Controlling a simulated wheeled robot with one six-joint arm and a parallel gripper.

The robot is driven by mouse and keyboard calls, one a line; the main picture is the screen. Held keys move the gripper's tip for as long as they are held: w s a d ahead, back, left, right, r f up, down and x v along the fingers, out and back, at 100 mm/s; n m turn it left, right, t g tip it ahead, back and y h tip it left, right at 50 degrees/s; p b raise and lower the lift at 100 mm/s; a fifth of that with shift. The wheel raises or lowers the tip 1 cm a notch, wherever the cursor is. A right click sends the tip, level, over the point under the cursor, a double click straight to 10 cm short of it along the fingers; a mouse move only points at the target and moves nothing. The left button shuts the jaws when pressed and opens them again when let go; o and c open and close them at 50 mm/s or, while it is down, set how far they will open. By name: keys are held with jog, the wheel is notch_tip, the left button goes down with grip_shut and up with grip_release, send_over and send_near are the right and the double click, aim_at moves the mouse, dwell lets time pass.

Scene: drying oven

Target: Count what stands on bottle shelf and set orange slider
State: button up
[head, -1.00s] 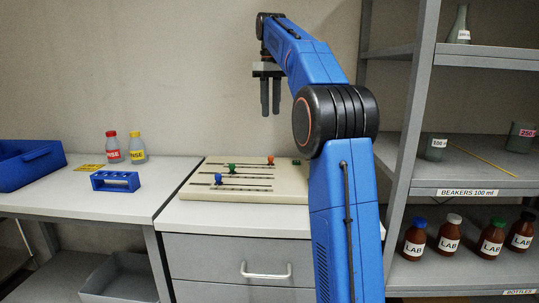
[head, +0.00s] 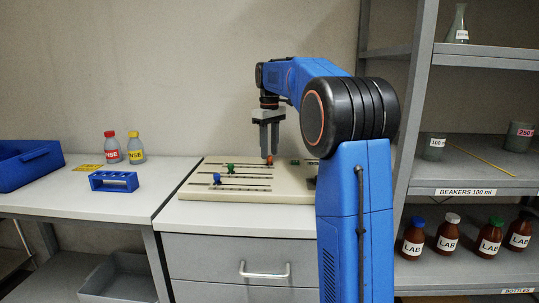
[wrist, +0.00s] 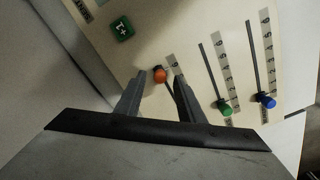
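The slider board (head: 195,188) lies on the counter with orange, green and blue knobs. The orange knob (head: 270,160) is the farthest back; the wrist view also shows it (wrist: 160,74). My gripper (head: 269,155) points down with its fingertips at the orange knob. In the wrist view the fingers (wrist: 155,92) are apart, with the orange knob just beyond the gap, not visibly gripped. The green knob (wrist: 224,108) and blue knob (wrist: 265,100) are to the right there. On the bottle shelf (head: 430,277) stand several brown LAB bottles, with blue (head: 413,240), white (head: 447,236), green (head: 489,238) and dark (head: 519,232) caps.
Red-capped (head: 111,148) and yellow-capped (head: 135,148) bottles, a blue rack (head: 114,182) and a blue bin (head: 30,168) stand on the left table. Beakers (head: 433,147) stand above the bottles.

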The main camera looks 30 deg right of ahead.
jog(key=shift+f, duration=1.05)
grip_shut()
jog(key=shift+w+a, duration=0.75)
jog(key=shift+a, duration=0.3)
jog(key=shift+w+a, duration=0.7)
jog(key=shift+a, duration=0.35)
grip_release()
jog(key=shift+r, duration=0.1)
notch_tip(320, 180, up, 17)
jog(key=shift+a+r, duration=0.1)
